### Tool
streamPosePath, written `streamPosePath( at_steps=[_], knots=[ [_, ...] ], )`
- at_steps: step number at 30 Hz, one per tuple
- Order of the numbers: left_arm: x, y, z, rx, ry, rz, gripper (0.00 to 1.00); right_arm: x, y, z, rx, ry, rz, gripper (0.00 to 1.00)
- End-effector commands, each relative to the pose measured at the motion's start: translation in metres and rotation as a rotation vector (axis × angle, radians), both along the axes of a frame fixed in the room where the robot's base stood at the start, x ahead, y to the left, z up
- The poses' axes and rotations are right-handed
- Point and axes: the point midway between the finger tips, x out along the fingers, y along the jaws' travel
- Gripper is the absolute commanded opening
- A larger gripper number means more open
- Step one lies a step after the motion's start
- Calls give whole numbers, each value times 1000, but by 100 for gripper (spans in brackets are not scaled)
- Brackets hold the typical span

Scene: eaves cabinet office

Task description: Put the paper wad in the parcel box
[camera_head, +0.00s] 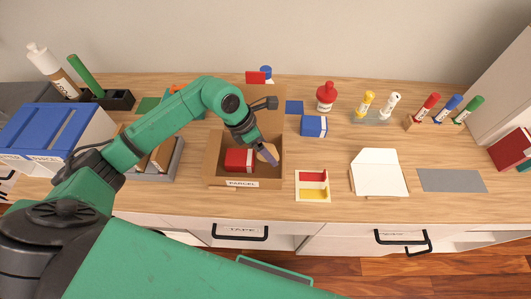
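The parcel box (213,168) is an open brown cardboard box with a "PARCEL" label on its front, near the middle of the table. A red box (238,160) lies inside it. My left gripper (268,155) reaches down into the right part of the parcel box. A small tan piece (269,152), possibly the paper wad, is right at its fingers. Only one finger shows clearly, so I cannot tell whether it grips the piece. My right gripper is not in view.
A blue box (314,126) and a red-topped bottle (326,97) stand behind right. Several markers (428,106) stand at back right. A blue-lidded bin (55,135) is at left.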

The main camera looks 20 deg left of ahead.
Motion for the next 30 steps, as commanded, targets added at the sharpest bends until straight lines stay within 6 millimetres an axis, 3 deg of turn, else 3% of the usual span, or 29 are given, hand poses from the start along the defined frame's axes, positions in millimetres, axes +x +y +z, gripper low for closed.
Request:
streamPosePath(
  at_steps=[3,8,17,18,19,27,30],
  knots=[
    [-2,0,-16,1,5,0,37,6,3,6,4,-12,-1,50],
    [-1,0,-44,0,3,0,37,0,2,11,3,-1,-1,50],
    [0,0,-50,2,0,-1,37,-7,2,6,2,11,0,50],
    [0,0,-49,2,0,-1,96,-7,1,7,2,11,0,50],
    [0,0,-49,2,0,-1,100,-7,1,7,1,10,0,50],
    [0,0,-44,1,0,-1,100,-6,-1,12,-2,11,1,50],
    [-1,6,-37,3,-4,0,100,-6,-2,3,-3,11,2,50]
  ],
)
